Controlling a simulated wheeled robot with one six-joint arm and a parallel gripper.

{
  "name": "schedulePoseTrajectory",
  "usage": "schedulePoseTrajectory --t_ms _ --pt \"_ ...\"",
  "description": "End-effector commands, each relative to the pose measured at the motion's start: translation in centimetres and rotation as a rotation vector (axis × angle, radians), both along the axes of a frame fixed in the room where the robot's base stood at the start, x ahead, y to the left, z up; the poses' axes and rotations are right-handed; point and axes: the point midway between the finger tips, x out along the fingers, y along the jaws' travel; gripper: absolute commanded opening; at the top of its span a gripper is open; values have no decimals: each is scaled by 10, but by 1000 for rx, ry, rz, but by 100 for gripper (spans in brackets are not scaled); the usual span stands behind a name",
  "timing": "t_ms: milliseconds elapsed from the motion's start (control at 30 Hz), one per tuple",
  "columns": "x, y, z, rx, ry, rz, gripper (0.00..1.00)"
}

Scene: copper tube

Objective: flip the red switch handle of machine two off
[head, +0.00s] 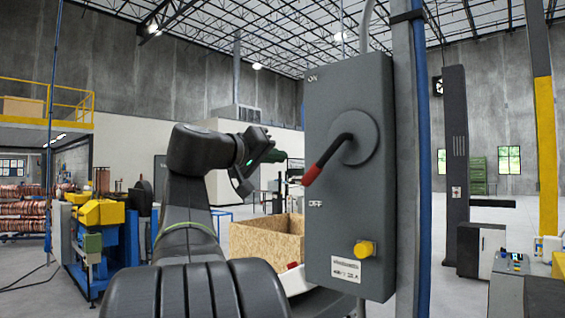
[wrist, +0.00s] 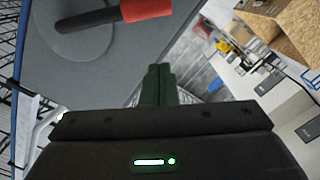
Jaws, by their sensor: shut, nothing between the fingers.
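The switch box (head: 345,235) is a grey box on a post, marked ON at the top and OFF lower down. Its black lever (head: 330,152) turns on a round disc (head: 368,130) and ends in a red handle (head: 313,174). The lever slants down and left, with the red end a little above the OFF mark. My gripper (head: 278,155) is shut and empty, left of the box and apart from the red handle. Its green fingers (wrist: 157,84) show in the wrist view.
A yellow knob (head: 364,249) sits low on the box. A wooden crate (head: 268,240) stands behind, left of the box. A blue pipe (head: 425,170) runs along the post. Yellow and blue machinery (head: 100,213) stands at the far left.

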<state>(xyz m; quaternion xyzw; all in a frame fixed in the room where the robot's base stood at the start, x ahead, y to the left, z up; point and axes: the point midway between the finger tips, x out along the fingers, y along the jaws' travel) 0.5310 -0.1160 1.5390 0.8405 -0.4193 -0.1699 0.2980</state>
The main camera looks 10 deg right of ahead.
Motion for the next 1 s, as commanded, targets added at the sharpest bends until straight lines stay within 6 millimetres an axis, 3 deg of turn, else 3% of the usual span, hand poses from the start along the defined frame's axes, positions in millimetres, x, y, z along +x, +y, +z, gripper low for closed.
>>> schedulePoseTrajectory --t_ms 200,400,1000 --pt "-21 31 0 -1 0 6 0" --pt "-35 50 2 -1 0 3 0" --pt "-39 54 3 -1 0 -1 0"
